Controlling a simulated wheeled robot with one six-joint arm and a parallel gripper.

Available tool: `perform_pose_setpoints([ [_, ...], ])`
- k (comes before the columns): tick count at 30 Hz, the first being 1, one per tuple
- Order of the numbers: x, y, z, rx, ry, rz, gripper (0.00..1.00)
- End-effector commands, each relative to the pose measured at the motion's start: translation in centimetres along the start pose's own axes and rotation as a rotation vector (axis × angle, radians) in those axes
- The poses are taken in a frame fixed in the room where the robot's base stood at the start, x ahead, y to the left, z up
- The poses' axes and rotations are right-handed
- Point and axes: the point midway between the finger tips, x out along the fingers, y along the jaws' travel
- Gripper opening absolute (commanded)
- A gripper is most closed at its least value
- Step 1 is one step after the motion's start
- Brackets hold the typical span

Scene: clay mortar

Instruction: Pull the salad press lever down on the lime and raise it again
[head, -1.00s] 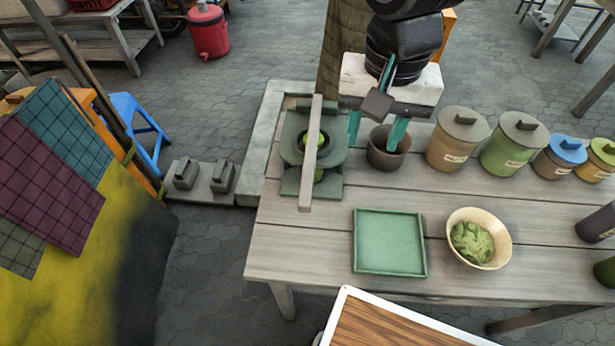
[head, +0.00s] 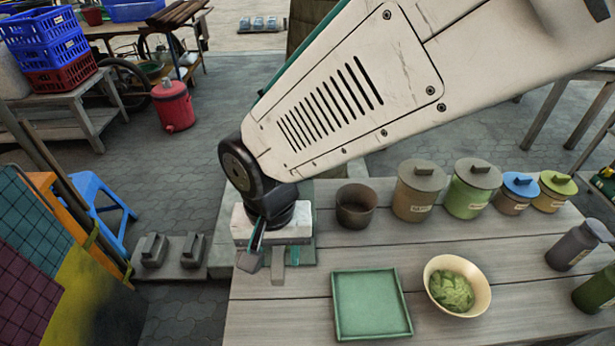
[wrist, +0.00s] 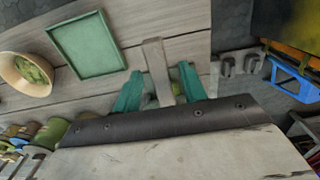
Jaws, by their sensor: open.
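The salad press (head: 307,253) is mostly hidden behind my gripper and arm in the head view; only a green edge of it and the front end of its grey lever (head: 278,266) show. In the wrist view the lever (wrist: 156,65) runs between the two teal fingers of my gripper (wrist: 160,76). My gripper (head: 272,254) is open, with a finger on each side of the lever; whether either touches it I cannot tell. The lime cannot be made out in the head view.
A green tray (head: 408,331) and a bowl of green salad (head: 453,290) are on the table to the right. A brown pot (head: 355,206) and several lidded jars (head: 418,190) line the back. Grey weights (head: 185,250) lie left of the table.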

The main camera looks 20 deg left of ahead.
Motion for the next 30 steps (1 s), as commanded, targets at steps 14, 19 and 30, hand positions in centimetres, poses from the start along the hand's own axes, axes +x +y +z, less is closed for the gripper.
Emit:
perform_pose_setpoints([
  [14,0.0,0.0,0.0,0.000,0.000,0.000,0.00],
  [19,-0.4,-0.2,0.0,-0.003,-0.015,0.000,0.00],
  [30,-4.4,-0.7,-0.7,-0.011,-0.179,-0.001,0.00],
])
